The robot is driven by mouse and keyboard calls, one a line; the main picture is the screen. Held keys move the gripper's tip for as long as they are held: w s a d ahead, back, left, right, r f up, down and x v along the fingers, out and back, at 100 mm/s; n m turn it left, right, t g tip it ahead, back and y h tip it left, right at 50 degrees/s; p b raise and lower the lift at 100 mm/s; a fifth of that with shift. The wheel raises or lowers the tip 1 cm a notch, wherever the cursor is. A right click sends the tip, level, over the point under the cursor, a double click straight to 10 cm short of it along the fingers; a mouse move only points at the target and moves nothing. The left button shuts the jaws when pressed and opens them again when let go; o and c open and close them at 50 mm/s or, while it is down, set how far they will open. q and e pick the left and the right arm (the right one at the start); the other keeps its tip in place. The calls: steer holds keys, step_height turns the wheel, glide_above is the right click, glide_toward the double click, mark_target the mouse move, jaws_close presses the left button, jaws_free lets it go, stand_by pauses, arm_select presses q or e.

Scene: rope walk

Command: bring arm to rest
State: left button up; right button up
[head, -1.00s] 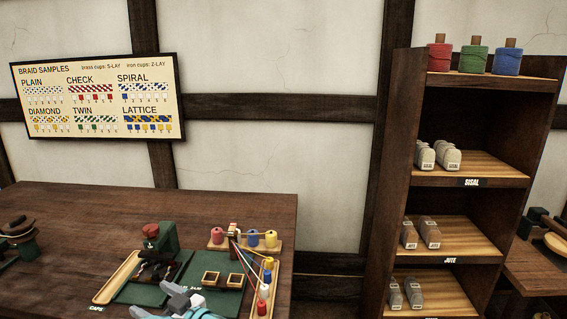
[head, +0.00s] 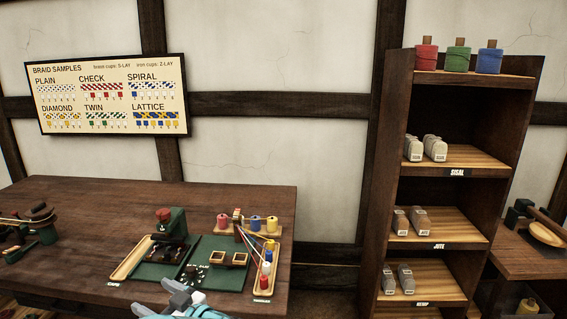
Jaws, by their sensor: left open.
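My left gripper (head: 183,295) shows at the bottom of the head view, in front of the near edge of the wooden table (head: 90,218). Its grey fingers are apart, with nothing visible between them. The light blue arm behind it is cut off by the lower picture edge. My right gripper is not in view.
A green device with a red knob (head: 164,216), a wooden tray (head: 133,258) and several coloured spools (head: 256,222) stand on the table. A tall shelf (head: 455,158) with bundles and coloured pots stands at right. A braid sample board (head: 108,94) hangs on the wall.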

arm_select(q)
steer(key=s+a+f+m, duration=0.2)
steer(key=a+f, duration=0.4)
steer(key=f, duration=0.1)
steer(key=s+d+f+m+t+h+p, duration=0.1)
steer(key=s+d+f+m+h, duration=0.2)
steer(key=f, duration=0.4)
steer(key=d+f+m+t+h+p, duration=0.1)
steer(key=f+m+h, duration=0.2)
steer(key=f+h, duration=0.3)
steer(key=s+d+f+m+g+h, duration=0.2)
steer(key=s+d+f+h, duration=0.3)
steer(key=s+d+f, duration=0.3)
steer(key=s+d+f+g+h, duration=0.1)
steer(key=s+d+g+h, duration=0.2)
steer(key=s+d, duration=0.2)
steer(key=s+d+f+g+h, duration=0.2)
steer(key=s+d+g+h, duration=0.1)
steer(key=s, duration=0.9)
steer(key=shift+s+d+f+m+g, duration=0.2)
steer(key=shift+d+m+g, duration=0.2)
steer(key=shift+d+g, duration=0.4)
